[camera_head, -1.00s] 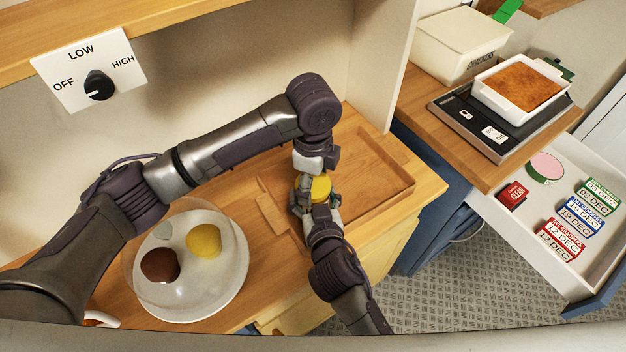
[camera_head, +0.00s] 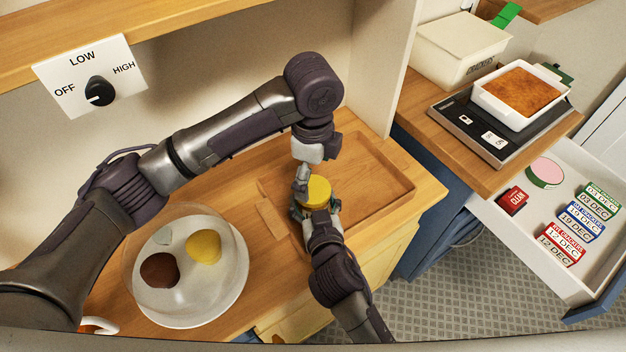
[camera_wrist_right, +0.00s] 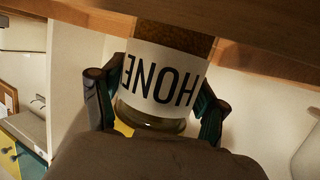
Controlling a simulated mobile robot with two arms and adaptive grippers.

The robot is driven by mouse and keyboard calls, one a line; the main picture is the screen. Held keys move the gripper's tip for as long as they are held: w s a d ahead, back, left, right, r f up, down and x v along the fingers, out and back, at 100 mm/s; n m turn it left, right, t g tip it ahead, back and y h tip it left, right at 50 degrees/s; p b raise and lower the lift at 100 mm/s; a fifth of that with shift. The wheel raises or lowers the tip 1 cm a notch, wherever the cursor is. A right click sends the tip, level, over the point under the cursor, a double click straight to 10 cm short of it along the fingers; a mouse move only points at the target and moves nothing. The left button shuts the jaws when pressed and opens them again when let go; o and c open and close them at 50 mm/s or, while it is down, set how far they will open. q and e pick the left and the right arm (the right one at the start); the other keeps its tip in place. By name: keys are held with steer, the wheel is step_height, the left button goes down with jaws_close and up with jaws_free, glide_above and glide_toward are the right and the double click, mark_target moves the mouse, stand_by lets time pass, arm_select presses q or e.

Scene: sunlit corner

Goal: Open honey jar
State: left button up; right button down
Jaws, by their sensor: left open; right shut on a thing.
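The honey jar shows its yellow lid (camera_head: 317,190) in the head view, near the left part of the wooden tray. In the right wrist view the honey jar (camera_wrist_right: 162,85) has a white label with black letters, upside down in the picture. My right gripper (camera_wrist_right: 160,100) has a finger on each side of the jar and is shut on it. My left gripper (camera_head: 303,180) is open, just above and left of the lid; its fingers are partly hidden. The lid appears to sit on the jar; I cannot tell whether it is loose.
The wooden tray (camera_head: 385,190) lies on the counter. A clear dome over a white plate (camera_head: 215,305) with brown and yellow items stands to the left. A dial panel (camera_head: 125,75) is on the wall. At right are a scale (camera_head: 460,125), a baking dish (camera_head: 510,115) and an open drawer (camera_head: 515,235).

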mark_target(313, 189)
arm_select(q)
step_height(313, 189, up, 3)
steer(key=m, duration=0.4)
steer(key=shift+f+m, duration=0.15)
steer(key=shift+m, duration=0.25)
steer(key=shift+r+m, duration=0.25)
steer(key=shift+m, duration=0.65)
steer(key=shift+f, duration=3.9)
steer(key=c, duration=1.2)
steer(key=n, duration=0.5)
steer(key=shift+s, duration=0.1)
steer(key=n, duration=0.5)
